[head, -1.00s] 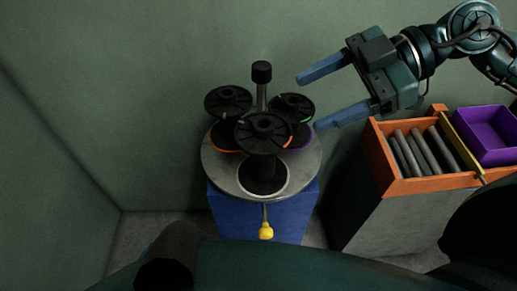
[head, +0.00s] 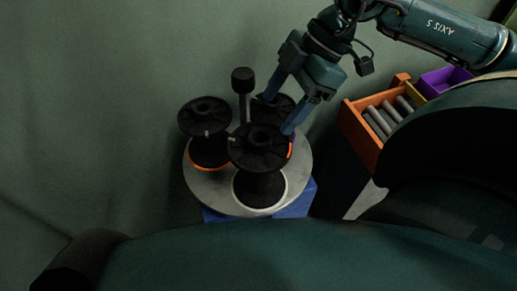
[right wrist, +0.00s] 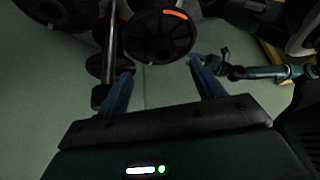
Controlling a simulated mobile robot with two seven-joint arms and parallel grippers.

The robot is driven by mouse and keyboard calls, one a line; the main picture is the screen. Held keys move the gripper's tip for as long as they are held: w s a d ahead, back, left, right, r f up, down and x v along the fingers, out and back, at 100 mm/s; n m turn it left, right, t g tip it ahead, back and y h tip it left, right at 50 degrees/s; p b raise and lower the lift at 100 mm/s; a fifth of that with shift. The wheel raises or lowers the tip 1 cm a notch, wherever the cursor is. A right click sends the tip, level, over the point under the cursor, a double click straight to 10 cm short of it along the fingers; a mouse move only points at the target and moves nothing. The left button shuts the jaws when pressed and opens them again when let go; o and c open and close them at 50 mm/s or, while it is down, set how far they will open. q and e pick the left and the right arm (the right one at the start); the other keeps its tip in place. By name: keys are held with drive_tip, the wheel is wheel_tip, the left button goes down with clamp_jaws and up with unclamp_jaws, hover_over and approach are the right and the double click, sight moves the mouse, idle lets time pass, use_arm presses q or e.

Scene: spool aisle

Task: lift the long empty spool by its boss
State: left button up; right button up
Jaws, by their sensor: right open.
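Black spools stand on a round grey turntable (head: 222,205). The front spool (head: 258,148) stands tall on a bare-looking black core inside a pale ring, with an orange mark at its top rim. Another spool (head: 204,116) is at back left, orange near its base. A third spool (head: 262,108) is at back right, partly hidden by my right gripper (head: 281,106). That gripper is open, its blue fingers over the back right spool and near the front one; contact cannot be told. In the right wrist view a spool with an orange mark (right wrist: 160,38) shows beyond the open fingers. My left gripper is out of view.
A grey post with a black knob (head: 243,80) rises among the spools, close to my right gripper. A blue base (head: 296,205) is under the turntable. An orange crate of grey rods (head: 360,138) and a purple bin (head: 441,82) stand at right. Green wall lies behind.

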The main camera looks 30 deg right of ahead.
sight(266, 130)
drive_tip(key=shift+x, duration=3.15)
drive_tip(key=shift+s, duration=0.15)
drive_tip(key=shift+c, duration=0.4)
clamp_jaws()
